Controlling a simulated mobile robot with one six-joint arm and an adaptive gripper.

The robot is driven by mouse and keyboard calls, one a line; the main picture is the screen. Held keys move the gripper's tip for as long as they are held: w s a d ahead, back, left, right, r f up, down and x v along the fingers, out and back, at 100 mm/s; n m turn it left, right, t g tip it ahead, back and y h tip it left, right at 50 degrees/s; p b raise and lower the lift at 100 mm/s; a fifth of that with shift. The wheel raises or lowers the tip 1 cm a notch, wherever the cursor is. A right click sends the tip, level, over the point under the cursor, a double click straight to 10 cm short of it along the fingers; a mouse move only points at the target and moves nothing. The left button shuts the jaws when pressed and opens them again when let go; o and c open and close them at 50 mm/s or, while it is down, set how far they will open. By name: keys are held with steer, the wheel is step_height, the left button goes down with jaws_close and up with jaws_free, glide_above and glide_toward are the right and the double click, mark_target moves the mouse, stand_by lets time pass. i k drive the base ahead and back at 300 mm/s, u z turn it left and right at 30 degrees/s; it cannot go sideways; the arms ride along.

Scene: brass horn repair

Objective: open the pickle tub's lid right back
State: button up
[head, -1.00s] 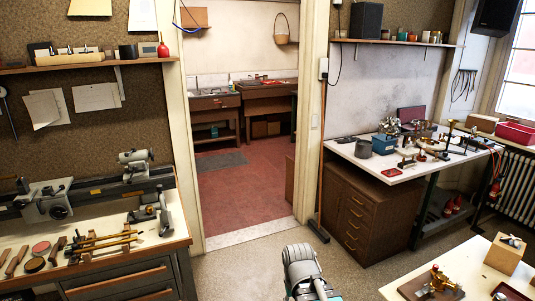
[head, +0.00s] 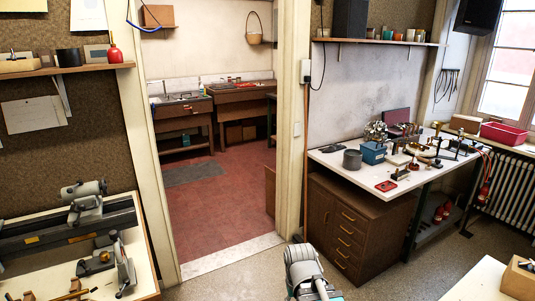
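I cannot make out a pickle tub or its lid for certain in the head view. A doorway at the left of centre opens on a back room with a sink bench (head: 182,118) and a second wooden bench (head: 240,98), both too far to tell small items on them. A small blue open-topped box (head: 373,153) and a dark grey round pot (head: 352,160) stand on the white bench at right; neither shows a hinged lid. A grey, rounded part of my arm shows at the bottom centre. My gripper's fingers are not in view.
The doorway's red floor (head: 220,205) is clear, with a grey mat (head: 193,173) inside. A lathe bench (head: 145,262) is close on the left. A drawer cabinet (head: 352,230) under the white bench (head: 400,185) stands right of the doorway. A table corner (head: 470,285) is at lower right.

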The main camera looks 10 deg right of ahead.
mark_target(372, 145)
steer(key=z, duration=0.15)
steer(key=i, duration=0.85)
steer(key=z, duration=0.45)
steer(key=i, duration=0.9)
steer(key=z, duration=0.65)
steer(key=i, duration=1.55)
steer(key=z, duration=0.4)
